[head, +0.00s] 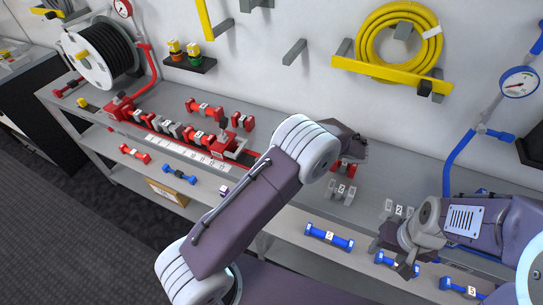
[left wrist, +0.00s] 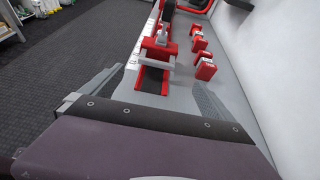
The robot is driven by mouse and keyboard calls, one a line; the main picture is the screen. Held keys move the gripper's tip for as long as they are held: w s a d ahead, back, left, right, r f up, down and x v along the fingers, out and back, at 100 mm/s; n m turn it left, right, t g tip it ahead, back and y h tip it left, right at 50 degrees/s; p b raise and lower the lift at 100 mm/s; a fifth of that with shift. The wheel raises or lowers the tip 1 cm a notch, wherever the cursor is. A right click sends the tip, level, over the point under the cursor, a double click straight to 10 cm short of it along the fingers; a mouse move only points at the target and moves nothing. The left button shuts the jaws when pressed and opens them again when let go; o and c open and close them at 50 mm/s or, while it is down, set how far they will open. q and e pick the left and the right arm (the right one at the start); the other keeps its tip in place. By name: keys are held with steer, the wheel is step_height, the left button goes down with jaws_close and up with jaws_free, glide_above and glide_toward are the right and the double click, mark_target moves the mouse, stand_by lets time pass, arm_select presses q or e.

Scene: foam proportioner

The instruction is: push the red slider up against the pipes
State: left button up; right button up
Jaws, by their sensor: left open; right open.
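The red slider (head: 223,142), a block with a grey plate, sits near the right end of a red-edged rail (head: 236,154) on the bench. Several short grey and red pipes (head: 172,129) lie in the rail to its left; I cannot tell whether the slider touches them. In the left wrist view the slider (left wrist: 158,52) is ahead, beyond the dark rail end (left wrist: 152,80). My left gripper (head: 354,143) is open and empty, to the right of the slider and apart from it.
A white ruler strip (head: 185,154) runs along the rail's front. Loose red pipes (head: 204,109) lie behind it, and grey numbered pipes (head: 340,191) lie right of my left arm. Blue pipes (head: 329,236) are on the lower shelf. A hose reel (head: 100,52) stands at the left.

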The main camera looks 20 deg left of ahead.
mark_target(225, 141)
arm_select(q)
steer(key=shift+s+a+f, duration=0.15)
steer(key=shift+s+a, duration=0.5)
steer(key=shift+a, duration=0.15)
steer(key=a, duration=0.1)
steer(key=w+a+f, duration=0.1)
steer(key=shift+a+f, duration=0.3)
steer(key=x, duration=0.5)
steer(key=shift+s+a, duration=0.1)
steer(key=shift+a, duration=0.15)
steer(key=shift+d, duration=0.1)
arm_select(e)
steer(key=shift+s+a+r, duration=0.15)
steer(key=shift+s+a, duration=0.15)
steer(key=shift+a, duration=0.3)
arm_select(q)
steer(key=c, duration=2.1)
steer(key=a, duration=0.2)
steer(key=a+p, duration=0.1)
steer(key=a, duration=0.5)
steer(key=shift+w, duration=0.35)
steer(key=shift+d+r, duration=0.1)
steer(key=shift+r, duration=0.15)
arm_select(e)
steer(key=shift+d+r, duration=0.25)
steer(key=shift+r, duration=0.25)
